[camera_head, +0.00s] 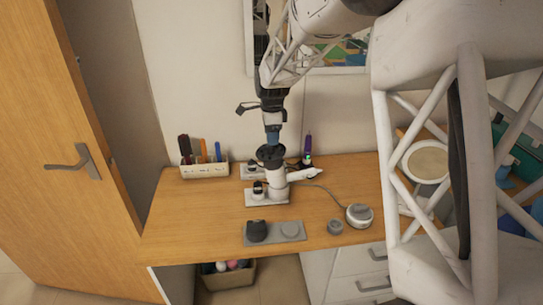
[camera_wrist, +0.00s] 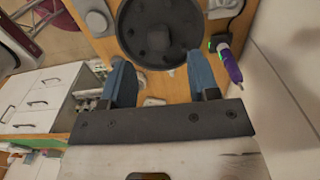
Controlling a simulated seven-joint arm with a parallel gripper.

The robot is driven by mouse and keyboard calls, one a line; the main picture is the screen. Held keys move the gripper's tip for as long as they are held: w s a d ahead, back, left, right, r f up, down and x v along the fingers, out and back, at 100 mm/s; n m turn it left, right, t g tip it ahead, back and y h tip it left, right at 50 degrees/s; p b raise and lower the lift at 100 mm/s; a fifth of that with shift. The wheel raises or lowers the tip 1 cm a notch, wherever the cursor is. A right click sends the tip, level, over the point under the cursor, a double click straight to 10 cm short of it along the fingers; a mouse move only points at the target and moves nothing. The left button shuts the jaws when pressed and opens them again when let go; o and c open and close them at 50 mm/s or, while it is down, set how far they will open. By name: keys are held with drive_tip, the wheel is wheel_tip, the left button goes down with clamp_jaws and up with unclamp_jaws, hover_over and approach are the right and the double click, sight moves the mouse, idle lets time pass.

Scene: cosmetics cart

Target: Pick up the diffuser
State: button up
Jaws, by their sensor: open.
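The diffuser looks to be the round black piece with short prongs (camera_head: 270,154). It sits on top of the upright barrel of a white hair dryer (camera_head: 276,181) on the wooden counter. In the wrist view the diffuser (camera_wrist: 158,32) faces the camera at top centre, its top cut by the frame edge. My gripper (camera_head: 272,135) points down just above the diffuser. Its two blue fingers (camera_wrist: 161,80) are apart with nothing held between them. Whether a fingertip touches the diffuser's rim, I cannot tell.
A purple-handled tool (camera_head: 308,147) stands close behind on the right. A holder with brushes and combs (camera_head: 203,170) is at the back left. A grey tray (camera_head: 275,232) and a round white device (camera_head: 359,215) lie in front. The wall is close behind.

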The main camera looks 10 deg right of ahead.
drive_tip(key=shift+f, duration=1.9)
clamp_jaws()
drive_tip(key=shift+r, duration=0.15)
drive_tip(key=shift+r, duration=0.75)
wheel_tip(320, 180, up, 2)
drive_tip(key=shift+s, duration=0.15)
drive_tip(key=s+d+r, duration=0.1)
drive_tip(key=s, duration=1.4)
drive_tip(key=shift+s+d+r, duration=0.15)
drive_tip(key=shift+s+d, duration=0.05)
drive_tip(key=shift+s, duration=0.1)
